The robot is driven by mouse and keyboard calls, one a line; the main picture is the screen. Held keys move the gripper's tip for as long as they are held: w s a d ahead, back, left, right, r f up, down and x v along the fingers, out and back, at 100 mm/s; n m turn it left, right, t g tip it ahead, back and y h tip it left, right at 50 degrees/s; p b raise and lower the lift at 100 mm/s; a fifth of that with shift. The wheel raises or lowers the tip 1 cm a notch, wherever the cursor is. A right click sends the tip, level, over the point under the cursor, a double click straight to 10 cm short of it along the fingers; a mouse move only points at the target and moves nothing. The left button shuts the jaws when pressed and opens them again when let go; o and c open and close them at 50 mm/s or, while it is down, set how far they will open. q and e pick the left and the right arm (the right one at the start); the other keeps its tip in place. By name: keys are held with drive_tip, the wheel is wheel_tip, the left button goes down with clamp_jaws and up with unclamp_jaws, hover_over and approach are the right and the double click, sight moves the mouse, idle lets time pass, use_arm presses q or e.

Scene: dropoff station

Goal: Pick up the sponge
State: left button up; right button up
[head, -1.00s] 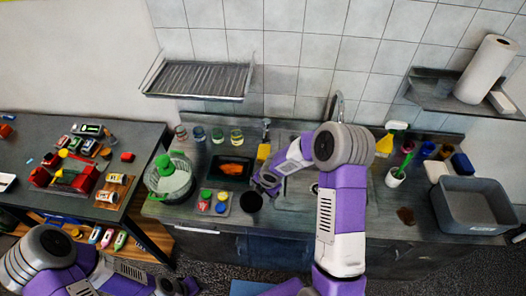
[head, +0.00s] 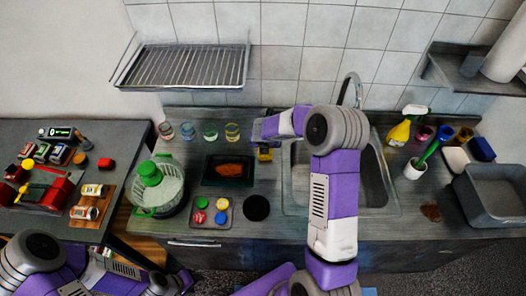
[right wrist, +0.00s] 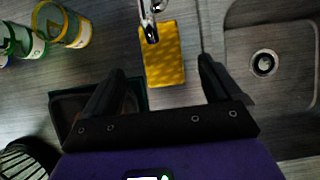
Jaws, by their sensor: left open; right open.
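The yellow sponge (right wrist: 164,60) lies on the counter, left of the sink, in the right wrist view. In the head view only part of the sponge (head: 265,155) shows below my right gripper (head: 261,131). My right gripper (right wrist: 163,76) is open, with one dark finger on each side of the sponge's near end. Nothing is held, and I cannot tell the height of the fingers above the counter. My left gripper (head: 180,283) is low at the bottom left of the head view, open and away from the counter.
A metal spout (right wrist: 149,20) stands at the sponge's far end. The sink (head: 300,180) is to the right. Several glass jars (head: 210,131) are to the left. A dark tray with orange food (head: 228,183) and a black disc (head: 256,208) are nearer.

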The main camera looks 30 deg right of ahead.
drive_tip(key=shift+d+f, duration=0.2)
drive_tip(key=shift+f, duration=0.5)
drive_tip(key=x, duration=0.5)
drive_tip(key=shift+a+f+b, duration=0.1)
drive_tip(key=shift+f+b, duration=0.2)
drive_tip(key=shift+f, duration=0.05)
drive_tip(key=c, duration=1.1)
drive_tip(key=shift+r, duration=0.1)
